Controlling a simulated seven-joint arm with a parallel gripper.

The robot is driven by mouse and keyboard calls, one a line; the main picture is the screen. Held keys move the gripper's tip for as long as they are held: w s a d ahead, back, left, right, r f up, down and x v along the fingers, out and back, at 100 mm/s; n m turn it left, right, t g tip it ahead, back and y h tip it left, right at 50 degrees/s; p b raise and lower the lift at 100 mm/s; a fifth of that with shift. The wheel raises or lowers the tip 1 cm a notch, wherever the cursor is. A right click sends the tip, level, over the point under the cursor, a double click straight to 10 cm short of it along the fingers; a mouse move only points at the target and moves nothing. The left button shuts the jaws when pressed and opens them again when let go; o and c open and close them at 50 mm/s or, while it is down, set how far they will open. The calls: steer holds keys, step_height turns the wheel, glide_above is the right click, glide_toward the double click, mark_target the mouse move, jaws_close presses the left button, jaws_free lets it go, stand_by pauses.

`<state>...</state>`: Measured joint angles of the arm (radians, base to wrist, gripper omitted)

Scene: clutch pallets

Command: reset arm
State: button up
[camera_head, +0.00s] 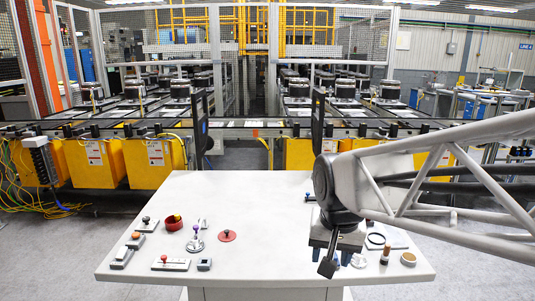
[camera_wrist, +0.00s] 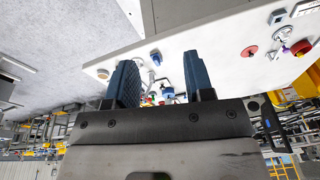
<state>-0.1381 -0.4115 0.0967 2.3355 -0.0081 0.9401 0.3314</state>
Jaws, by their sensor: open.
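My gripper (camera_head: 328,262) hangs over the right part of the white table (camera_head: 250,255) in the head view, pointing down. In the wrist view its two dark blue fingers (camera_wrist: 160,82) stand well apart, with nothing held between them. The arm reaches in from the right edge of the head view. Small items near the gripper are partly hidden behind it.
The table's centre is clear.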

steer(key=s+d+f+n, duration=0.2)
steer(key=s+d, duration=0.4)
steer(key=s, duration=0.6)
steer(key=shift+s+f+t, duration=0.15)
steer(key=shift+f+t, duration=0.15)
steer(key=shift+f, duration=0.15)
steer(key=shift+o, duration=0.2)
stand_by(2.1)
